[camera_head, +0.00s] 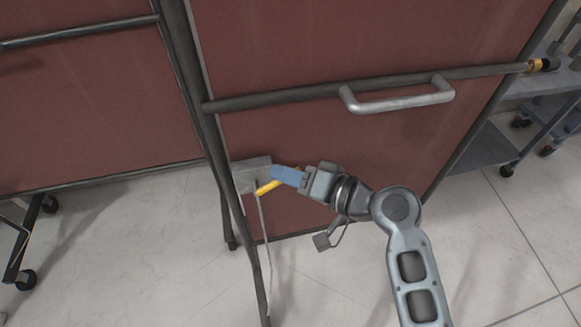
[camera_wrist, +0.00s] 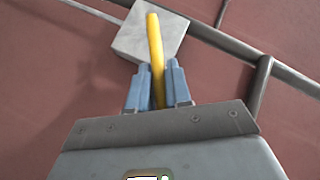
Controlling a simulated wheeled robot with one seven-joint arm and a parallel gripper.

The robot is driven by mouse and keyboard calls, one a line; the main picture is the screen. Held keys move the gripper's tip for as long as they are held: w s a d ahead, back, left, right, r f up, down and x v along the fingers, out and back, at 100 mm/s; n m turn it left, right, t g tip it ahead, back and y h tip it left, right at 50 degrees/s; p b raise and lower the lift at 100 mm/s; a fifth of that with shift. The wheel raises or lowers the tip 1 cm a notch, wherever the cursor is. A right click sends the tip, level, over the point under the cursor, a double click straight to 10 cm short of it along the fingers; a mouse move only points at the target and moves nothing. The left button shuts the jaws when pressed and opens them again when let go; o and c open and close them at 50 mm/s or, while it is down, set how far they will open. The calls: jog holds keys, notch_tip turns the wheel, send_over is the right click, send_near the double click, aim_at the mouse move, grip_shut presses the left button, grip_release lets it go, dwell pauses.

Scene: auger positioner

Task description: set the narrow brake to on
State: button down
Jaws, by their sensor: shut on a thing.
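The brake shows as a yellow lever (camera_head: 267,187) on a grey box-like mount (camera_head: 249,172), low on the dark frame of the red panel. In the wrist view the yellow lever (camera_wrist: 155,45) runs from the pale grey mount (camera_wrist: 133,42) down between the blue fingers. My gripper (camera_head: 284,176) reaches in from the right; in the wrist view my gripper (camera_wrist: 158,85) has a finger on each side of the lever and is shut on it. The lever's lower end is hidden between the fingers. No on or off marking is readable.
A red panel (camera_head: 330,45) in a dark tubular frame stands behind my arm, with a grey handle (camera_head: 400,103) on its crossbar. A thin dark post (camera_head: 255,260) stands near the lever. A grey cart (camera_head: 490,150) is at the right.

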jog(key=shift+a+r+n+h+p, duration=0.15)
jog(key=shift+r+n+h+p, duration=0.2)
jog(key=shift+p, duration=0.2)
jog(key=c, duration=1.2)
grip_release()
jog(key=shift+o, duration=0.2)
jog(key=shift+s, duration=0.15)
jog(key=v, duration=0.7)
jog(key=shift+d+r+b, duration=0.2)
jog(key=shift+d+b, duration=0.05)
jog(key=shift+b, duration=0.1)
jog(key=shift+s, duration=0.1)
jog(key=shift+c, duration=0.3)
